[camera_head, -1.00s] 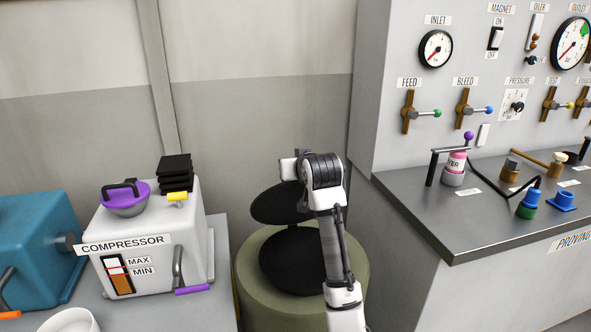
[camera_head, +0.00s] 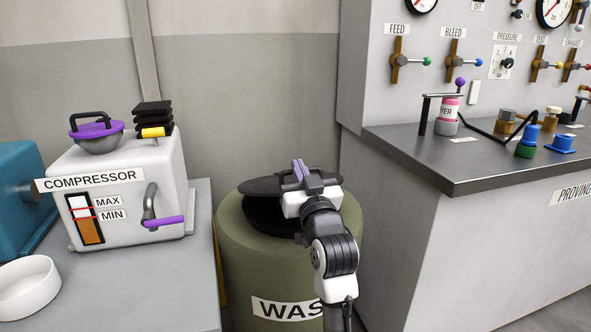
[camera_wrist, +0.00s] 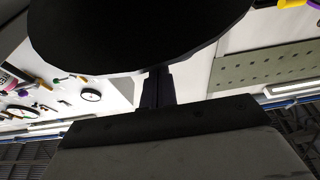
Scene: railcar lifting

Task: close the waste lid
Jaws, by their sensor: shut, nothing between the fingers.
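The waste bin (camera_head: 240,255) is an olive-green drum with a partly hidden label beginning "WAS". Its lid (camera_head: 262,185) is a dark round disc held above the dark opening (camera_head: 265,215), nearly level, with a gap below it. My gripper (camera_head: 300,172) is shut and empty at the lid's right side and hides part of it. In the wrist view the lid (camera_wrist: 140,30) fills the top as a black disc. My shut fingers (camera_wrist: 157,85) reach its edge there; I cannot tell whether they touch it.
A white compressor (camera_head: 120,200) with purple parts stands on a grey bench left of the bin, near a white bowl (camera_head: 28,290). The grey proving counter (camera_head: 440,165) stands close on the right, its corner near my arm. A wall is behind the bin.

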